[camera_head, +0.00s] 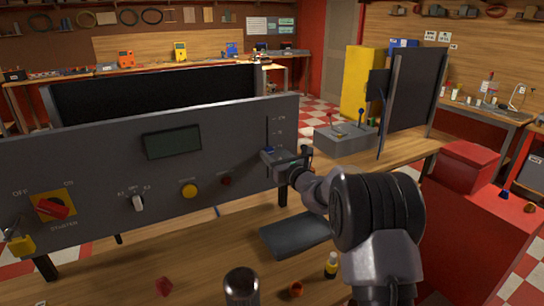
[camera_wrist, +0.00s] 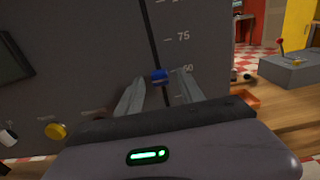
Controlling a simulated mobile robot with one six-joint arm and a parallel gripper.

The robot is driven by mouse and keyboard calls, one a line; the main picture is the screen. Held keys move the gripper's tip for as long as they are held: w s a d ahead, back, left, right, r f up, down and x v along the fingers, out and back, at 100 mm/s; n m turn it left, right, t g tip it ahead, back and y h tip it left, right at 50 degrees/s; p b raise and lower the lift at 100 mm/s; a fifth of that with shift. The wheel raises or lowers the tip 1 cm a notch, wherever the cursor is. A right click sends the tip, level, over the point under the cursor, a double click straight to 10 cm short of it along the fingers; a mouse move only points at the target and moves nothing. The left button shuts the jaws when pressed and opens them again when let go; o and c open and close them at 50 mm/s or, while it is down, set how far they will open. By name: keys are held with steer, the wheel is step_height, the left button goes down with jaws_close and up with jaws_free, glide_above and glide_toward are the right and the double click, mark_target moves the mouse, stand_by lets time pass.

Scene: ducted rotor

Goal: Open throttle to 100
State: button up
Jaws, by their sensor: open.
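The throttle is a small blue slider knob (camera_wrist: 159,76) on a dark vertical slot in the grey control panel (camera_head: 110,180). The slot (camera_wrist: 151,35) runs on upward, clear of the knob. My gripper (camera_wrist: 158,86) is open, with one finger on each side of the knob. I cannot tell whether the fingers touch it. In the head view my gripper (camera_head: 275,158) is at the panel's right end and hides the slot's lower part; a bit of blue knob (camera_head: 268,150) shows.
The panel also carries a display (camera_head: 172,142), a yellow button (camera_head: 189,190), a small selector (camera_head: 138,203) and a red starter switch (camera_head: 53,207). A grey box with levers (camera_head: 345,138) stands to the right. Loose small items lie on the wooden bench below.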

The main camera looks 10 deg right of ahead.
steer(key=shift+w+a, duration=0.2)
steer(key=shift+w, duration=0.45)
steer(key=shift+c, duration=0.4)
jaws_close()
stand_by(0.5)
